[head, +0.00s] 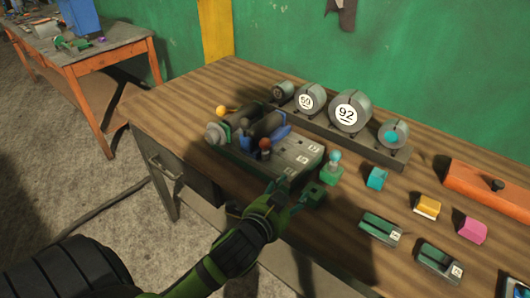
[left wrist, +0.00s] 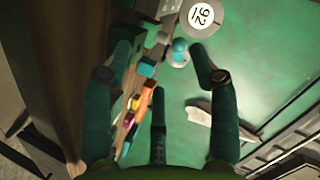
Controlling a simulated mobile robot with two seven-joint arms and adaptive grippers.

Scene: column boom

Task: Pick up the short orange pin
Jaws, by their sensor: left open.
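My left gripper (head: 281,189) is at the front edge of the workbench, beside a green device with a numbered top plate (head: 295,152). In the left wrist view its fingers (left wrist: 160,68) are spread with nothing between them. A dark orange ball-topped piece (head: 265,143) stands upright on the device, a little beyond and left of my fingers. A yellow-orange ball on a short rod (head: 221,111) is at the device's far left. I cannot tell for sure which is the short orange pin. My right gripper is not in view.
A teal ball-topped piece on a green block (head: 333,170) stands right of my gripper. Round gauges (head: 349,110) line the back. Small blocks, including a yellow one (head: 427,207) and a pink one (head: 473,231), and an orange box (head: 490,188) lie right. Bare wood shows at the back left.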

